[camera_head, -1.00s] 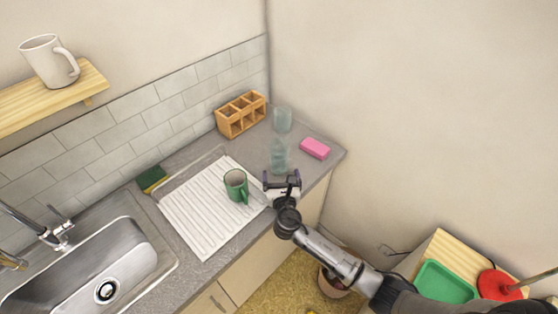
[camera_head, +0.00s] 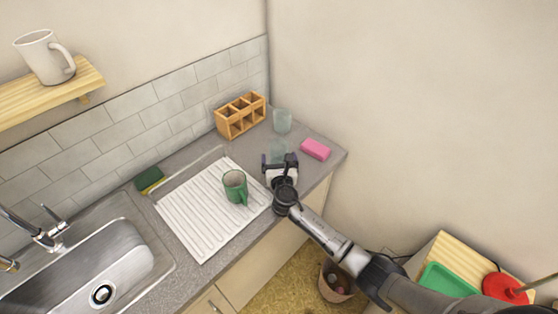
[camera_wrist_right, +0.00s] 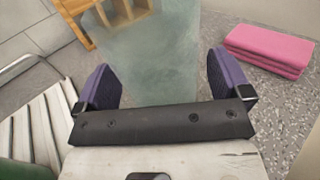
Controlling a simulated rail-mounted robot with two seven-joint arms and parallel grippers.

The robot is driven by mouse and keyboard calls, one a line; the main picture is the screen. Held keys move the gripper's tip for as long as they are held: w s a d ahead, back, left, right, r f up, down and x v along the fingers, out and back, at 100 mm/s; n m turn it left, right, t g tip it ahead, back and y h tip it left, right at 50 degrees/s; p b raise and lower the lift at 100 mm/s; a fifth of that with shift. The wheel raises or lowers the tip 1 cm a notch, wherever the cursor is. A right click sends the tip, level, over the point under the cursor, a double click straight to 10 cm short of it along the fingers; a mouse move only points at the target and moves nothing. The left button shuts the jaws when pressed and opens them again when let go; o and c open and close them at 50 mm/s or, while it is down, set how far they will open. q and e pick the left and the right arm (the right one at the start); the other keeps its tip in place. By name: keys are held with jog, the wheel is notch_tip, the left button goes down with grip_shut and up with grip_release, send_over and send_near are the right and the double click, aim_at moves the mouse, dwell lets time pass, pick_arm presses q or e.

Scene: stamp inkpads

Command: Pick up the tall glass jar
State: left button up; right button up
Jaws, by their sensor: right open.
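The tall glass jar (camera_head: 277,149) stands on the grey counter, pale green and see-through, partly hidden behind my right gripper in the head view. In the right wrist view the jar (camera_wrist_right: 150,60) fills the space ahead of and between the fingers. My right gripper (camera_head: 280,159) is open, with one purple finger pad on each side of the jar; I cannot tell whether either touches it. It also shows in the right wrist view (camera_wrist_right: 164,80). My left gripper is not in view.
A wooden divided box (camera_head: 240,115) stands behind, against the tiles. A green mug (camera_head: 235,186) stands on the white ribbed drainboard (camera_head: 200,222) to the left. The sink (camera_head: 85,270) is farther left.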

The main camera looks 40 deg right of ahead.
jog(key=shift+c, duration=0.4)
jog(key=c, duration=1.1)
jog(key=shift+r, duration=0.15)
